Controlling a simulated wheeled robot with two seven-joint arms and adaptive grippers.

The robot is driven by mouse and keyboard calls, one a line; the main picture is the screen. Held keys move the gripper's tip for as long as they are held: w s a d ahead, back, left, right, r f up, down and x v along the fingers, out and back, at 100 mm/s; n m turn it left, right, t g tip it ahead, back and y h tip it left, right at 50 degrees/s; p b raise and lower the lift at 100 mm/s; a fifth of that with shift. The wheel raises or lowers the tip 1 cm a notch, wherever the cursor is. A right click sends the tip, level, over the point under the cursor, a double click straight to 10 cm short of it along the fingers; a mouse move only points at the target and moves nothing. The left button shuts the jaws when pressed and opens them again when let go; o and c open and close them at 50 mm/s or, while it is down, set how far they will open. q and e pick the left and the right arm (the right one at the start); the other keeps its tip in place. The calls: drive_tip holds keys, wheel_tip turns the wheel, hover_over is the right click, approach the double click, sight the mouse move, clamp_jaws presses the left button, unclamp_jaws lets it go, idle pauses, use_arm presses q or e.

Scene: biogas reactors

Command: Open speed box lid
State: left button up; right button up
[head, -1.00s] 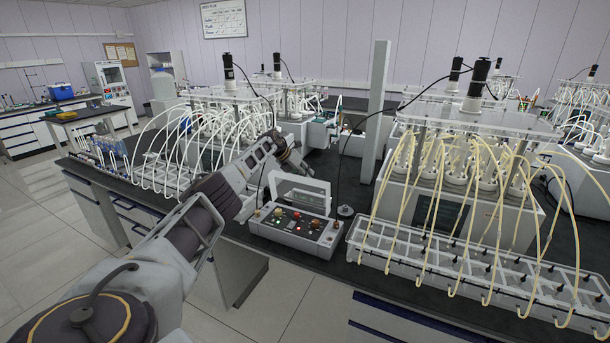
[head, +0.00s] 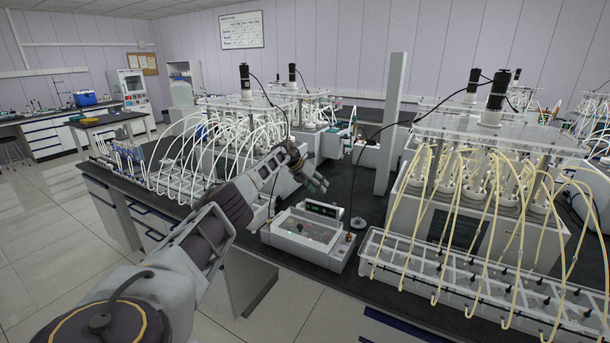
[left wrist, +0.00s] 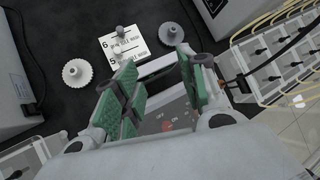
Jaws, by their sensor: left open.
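The speed box (head: 305,254) is a pale box on the dark bench in the head view. Its clear-windowed lid (head: 299,231) appears to lie down over the button panel, which looks hazy through it. A small dark display (head: 322,209) shows at the box's rear. My left gripper (head: 321,184) is open and empty, just above and behind the display. In the left wrist view, the green-padded fingers of the gripper (left wrist: 157,72) are spread apart, with the panel (left wrist: 168,118) and a red light below them. Contact with the lid cannot be told. My right gripper is not in view.
A reactor rack with yellow tubes (head: 480,190) stands right of the box, and one with white tubes (head: 215,150) stands to its left. A tall grey post (head: 390,130) rises behind. A white card (left wrist: 125,45) lies on the bench.

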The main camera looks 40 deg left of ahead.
use_arm(q)
drive_tip(key=v, duration=1.1)
drive_tip(key=shift+s, duration=0.2)
drive_tip(key=shift+a, duration=0.15)
idle(0.6)
